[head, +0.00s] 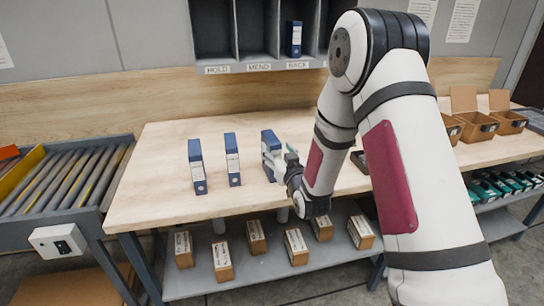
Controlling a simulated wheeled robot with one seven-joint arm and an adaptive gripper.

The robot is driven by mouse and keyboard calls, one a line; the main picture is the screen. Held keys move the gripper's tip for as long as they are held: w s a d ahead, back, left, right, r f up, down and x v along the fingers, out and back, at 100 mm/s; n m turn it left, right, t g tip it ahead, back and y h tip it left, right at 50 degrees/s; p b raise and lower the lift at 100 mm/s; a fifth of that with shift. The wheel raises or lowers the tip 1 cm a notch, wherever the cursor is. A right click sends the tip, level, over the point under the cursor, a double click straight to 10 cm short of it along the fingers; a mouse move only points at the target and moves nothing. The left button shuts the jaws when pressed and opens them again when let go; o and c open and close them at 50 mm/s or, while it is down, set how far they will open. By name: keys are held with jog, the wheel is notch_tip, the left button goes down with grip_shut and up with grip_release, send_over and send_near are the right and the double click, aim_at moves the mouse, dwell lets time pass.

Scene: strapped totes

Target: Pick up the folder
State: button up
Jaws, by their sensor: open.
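Several blue folders stand upright on the wooden table in the head view. One folder (197,166) is at the left and another folder (232,159) is in the middle. A third folder (268,149) is at the right, partly hidden by my gripper (273,160). My gripper is open at this right folder, its fingers in front of or beside it; I cannot tell whether they touch it. Another blue folder (294,38) stands in the shelf compartment above the label RACK.
The wooden table (150,188) is clear at its left front. A roller conveyor (62,180) is at the left. Several boxes (296,246) stand on the lower shelf. Open cardboard boxes (470,128) are at the right. Shelf compartments labelled HOLD, MEND and RACK (262,69) hang above the back.

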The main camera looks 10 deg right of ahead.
aim_at(271, 136)
jog(key=w, duration=0.8)
jog(key=shift+w+a, duration=0.1)
jog(key=shift+w, duration=0.05)
jog(key=shift+c, duration=0.3)
jog(key=shift+r, duration=0.1)
grip_shut()
